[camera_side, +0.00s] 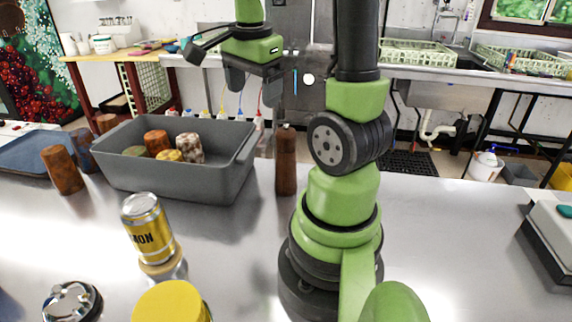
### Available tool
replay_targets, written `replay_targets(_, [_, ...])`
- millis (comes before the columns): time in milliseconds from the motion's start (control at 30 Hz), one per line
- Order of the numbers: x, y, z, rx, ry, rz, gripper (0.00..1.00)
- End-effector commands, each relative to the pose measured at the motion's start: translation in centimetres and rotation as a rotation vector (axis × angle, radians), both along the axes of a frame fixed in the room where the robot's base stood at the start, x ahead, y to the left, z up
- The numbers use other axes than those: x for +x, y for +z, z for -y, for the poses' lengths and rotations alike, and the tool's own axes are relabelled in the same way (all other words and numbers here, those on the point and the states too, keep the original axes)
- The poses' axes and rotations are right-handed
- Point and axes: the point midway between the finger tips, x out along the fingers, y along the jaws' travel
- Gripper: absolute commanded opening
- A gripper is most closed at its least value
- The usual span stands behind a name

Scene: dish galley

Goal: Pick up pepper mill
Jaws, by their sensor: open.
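A grey bin (178,185) holds several short, patterned cylinders. A yellow can (148,230) and a yellow-topped jar (170,302) stand in front. Brown cylinders (62,170) and a blue tray (25,152) are at left. The table right of my base is mostly clear, up to a white device (552,235).

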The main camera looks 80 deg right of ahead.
Motion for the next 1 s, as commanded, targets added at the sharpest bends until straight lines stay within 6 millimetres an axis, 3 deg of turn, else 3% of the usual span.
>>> replay_targets(33, [-0.9,-1.1,1.8,0.018,-0.145,-0.039,0.80])
replay_targets(100, [-1.9,-2.1,3.6,0.029,-0.303,-0.075,0.80])
replay_targets(267, [-3.4,-3.5,5.5,0.040,-0.493,-0.117,0.80])
replay_targets(533, [-4.0,-7.1,5.9,0.042,-0.516,-0.124,0.80])
replay_targets(767, [-4.1,-8.8,6.0,0.041,-0.514,-0.121,0.80])
replay_targets(1000, [-4.5,-12.4,6.0,0.042,-0.512,-0.123,0.80])
